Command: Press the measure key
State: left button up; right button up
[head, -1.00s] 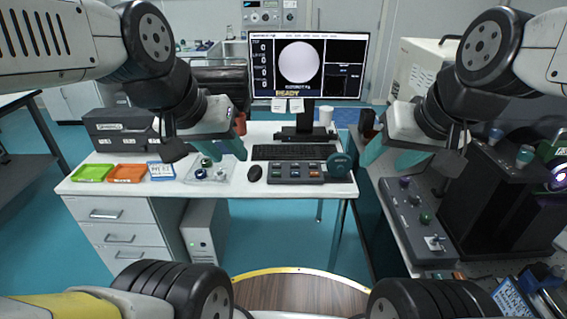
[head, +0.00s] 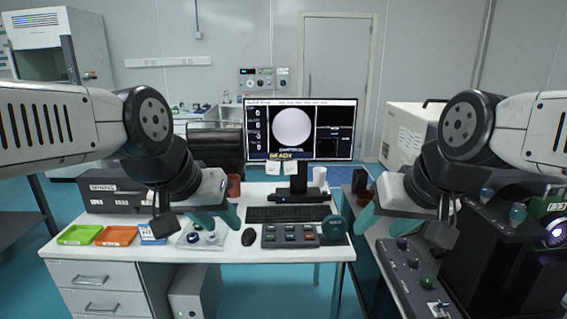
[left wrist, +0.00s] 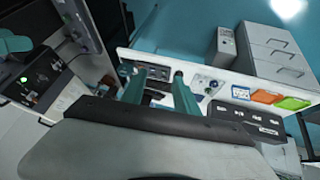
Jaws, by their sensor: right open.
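A dark key panel (head: 291,235) with several coloured keys lies at the front of the white desk; its labels are too small to read, so I cannot tell which is the measure key. The monitor (head: 300,130) behind it shows a pale disc and the word READY. My left gripper (head: 212,217) is open and empty, left of the panel and above the desk. In the left wrist view its two teal fingers (left wrist: 158,90) are apart, with the panel partly hidden behind them. My right gripper (head: 395,222) is open and empty, right of the panel.
Green (head: 79,235) and orange (head: 117,236) trays lie at the left. A dark instrument (head: 480,265) stands at the right.

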dwell(0.4)
pick_arm(q)
grip_shut()
dwell(1.6)
